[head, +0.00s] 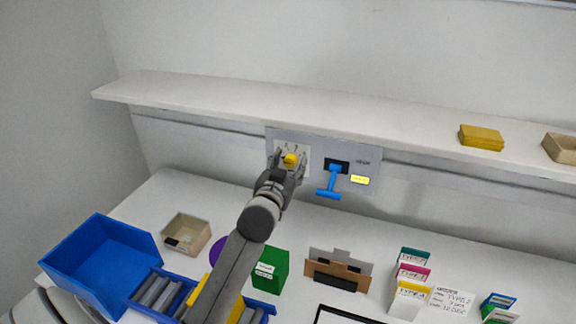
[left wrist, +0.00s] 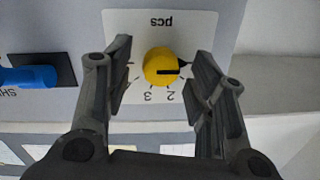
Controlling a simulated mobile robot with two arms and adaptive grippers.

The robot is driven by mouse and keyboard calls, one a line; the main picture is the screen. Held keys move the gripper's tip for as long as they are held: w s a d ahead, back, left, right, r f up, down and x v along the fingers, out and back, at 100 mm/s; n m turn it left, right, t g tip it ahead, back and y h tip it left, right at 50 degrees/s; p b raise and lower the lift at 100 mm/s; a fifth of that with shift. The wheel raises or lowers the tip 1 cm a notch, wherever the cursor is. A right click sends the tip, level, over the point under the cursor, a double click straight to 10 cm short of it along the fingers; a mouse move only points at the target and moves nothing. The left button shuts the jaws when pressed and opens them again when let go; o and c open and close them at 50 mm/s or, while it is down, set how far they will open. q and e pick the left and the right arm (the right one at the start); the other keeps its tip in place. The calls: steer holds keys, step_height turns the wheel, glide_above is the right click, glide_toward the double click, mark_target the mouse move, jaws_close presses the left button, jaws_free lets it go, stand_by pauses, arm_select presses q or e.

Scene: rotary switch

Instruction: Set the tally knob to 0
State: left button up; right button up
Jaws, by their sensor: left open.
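The tally knob (head: 290,160) is a round yellow knob on a pale label plate of the grey wall panel. In the left wrist view the knob (left wrist: 160,67) has a black pointer aimed to the right of the picture. The plate reads "pcs" upside down there, with marks 2 and 3 below the knob. Any number by the pointer tip is hidden by a finger. My left gripper (head: 287,167) is open, with one finger on each side of the knob, and gaps show between them in the wrist view (left wrist: 161,72). My right gripper is out of view.
A blue lever (head: 332,182) and a small yellow display (head: 360,180) are right of the knob. A white shelf (head: 240,95) runs above the panel. Below are a blue bin (head: 95,255), a beige tray (head: 187,222), a green box (head: 270,268) and several card boxes.

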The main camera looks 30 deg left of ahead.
arm_select(q)
steer(key=v, duration=1.2)
steer(key=shift+f, duration=0.1)
